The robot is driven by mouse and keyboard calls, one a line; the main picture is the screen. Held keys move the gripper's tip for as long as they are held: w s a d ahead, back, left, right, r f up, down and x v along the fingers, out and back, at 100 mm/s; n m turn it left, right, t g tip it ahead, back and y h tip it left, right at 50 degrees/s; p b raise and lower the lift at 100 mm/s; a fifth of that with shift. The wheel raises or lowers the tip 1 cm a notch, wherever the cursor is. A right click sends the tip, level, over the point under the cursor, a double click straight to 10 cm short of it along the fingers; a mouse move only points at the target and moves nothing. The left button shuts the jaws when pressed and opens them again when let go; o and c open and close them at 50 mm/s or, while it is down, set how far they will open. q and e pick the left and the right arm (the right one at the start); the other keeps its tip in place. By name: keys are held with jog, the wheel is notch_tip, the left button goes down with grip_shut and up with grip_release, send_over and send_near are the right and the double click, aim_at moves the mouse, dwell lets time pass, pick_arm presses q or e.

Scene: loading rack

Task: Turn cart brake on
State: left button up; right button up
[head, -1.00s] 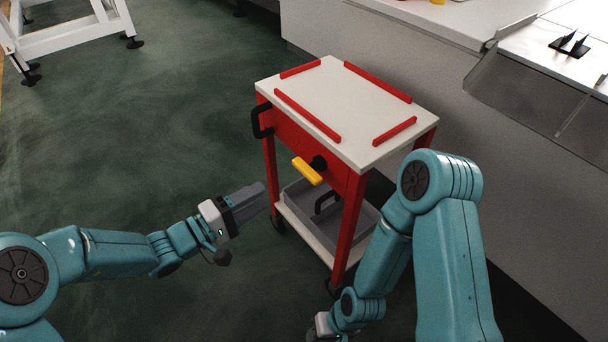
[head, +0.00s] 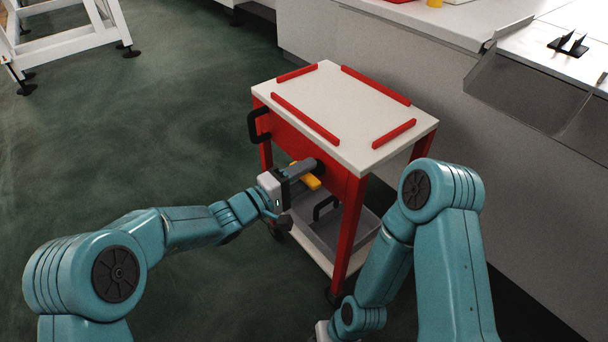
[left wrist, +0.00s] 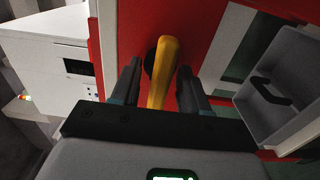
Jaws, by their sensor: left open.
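The cart (head: 345,110) has a white top with red rails and a red frame. Its yellow brake lever (head: 310,181) sticks out from a black hub on the red front panel. In the left wrist view the yellow lever (left wrist: 162,72) runs between the two dark fingers. My left gripper (head: 306,172) is open around the lever, and it also shows in the left wrist view (left wrist: 158,85); a gap shows on each side of the lever. In the head view the gripper hides part of the lever and its hub. My right gripper is at the bottom edge, its fingers cut off.
A grey bin (head: 335,228) with a black handle sits on the cart's lower shelf. A black handle (head: 258,126) is on the cart's left side. A white counter (head: 420,60) stands behind.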

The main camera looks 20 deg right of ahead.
pick_arm(q)
grip_shut()
